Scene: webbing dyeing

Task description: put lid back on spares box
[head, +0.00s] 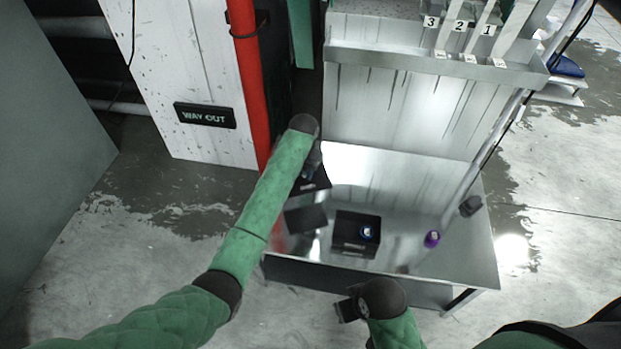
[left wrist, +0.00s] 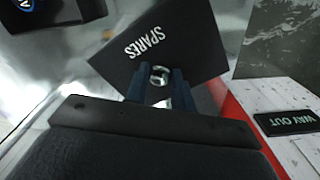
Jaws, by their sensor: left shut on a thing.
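The open black spares box (head: 343,250) stands on the shiny table with a round blue-and-white item (head: 367,233) inside. Its black lid (head: 306,218) is to the left of the box, apart from it. In the left wrist view the lid (left wrist: 190,45) shows the word SPARES and a silver knob. My left gripper (head: 312,186) is shut on that knob; its blue fingers (left wrist: 161,84) show there. How high the lid is above the table is hard to tell. My right gripper (head: 345,308) is in front of the table, empty-looking, its jaws unclear.
A metal panel with numbered slots (head: 410,110) rises behind. A red pipe (head: 248,80) and a WAY OUT sign (head: 205,115) are at left.

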